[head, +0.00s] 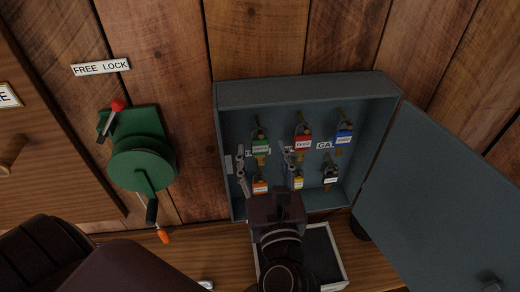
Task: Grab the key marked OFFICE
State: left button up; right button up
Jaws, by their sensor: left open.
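A grey-blue key cabinet (306,92) hangs open on the wall, with tagged keys on hooks in two rows. The upper row has a green tag (260,147), a red tag (303,143) and a blue tag (344,138). The lower row has an orange tag (260,187), a yellow tag (298,182) and a black tag (331,177). The writing on the tags is too small to read, so I cannot tell which is OFFICE. My left gripper (262,152) is open and empty, its fingers on either side of the green-tagged key in this view; contact is unclear. My right gripper is out of view.
The cabinet door (440,200) stands open at the right. A green crank winch (142,160) with a red-knobbed lever is on the wall at the left, under a FREE LOCK sign (101,67). A pale-rimmed tray (335,258) lies on the wooden shelf below, partly hidden by my arm.

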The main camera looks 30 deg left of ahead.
aim_at(260, 146)
pick_arm(q)
jog(key=x, duration=0.3)
jog(key=shift+w+a+f+b, duration=0.15)
jog(key=shift+w+b, duration=0.15)
jog(key=shift+b, duration=0.05)
jog(key=shift+s, duration=0.2)
jog(key=shift+c, duration=0.3)
jog(key=c, duration=1.2)
jog(key=shift+o, duration=0.2)
jog(key=shift+w+r, duration=0.1)
jog(key=shift+r, duration=0.1)
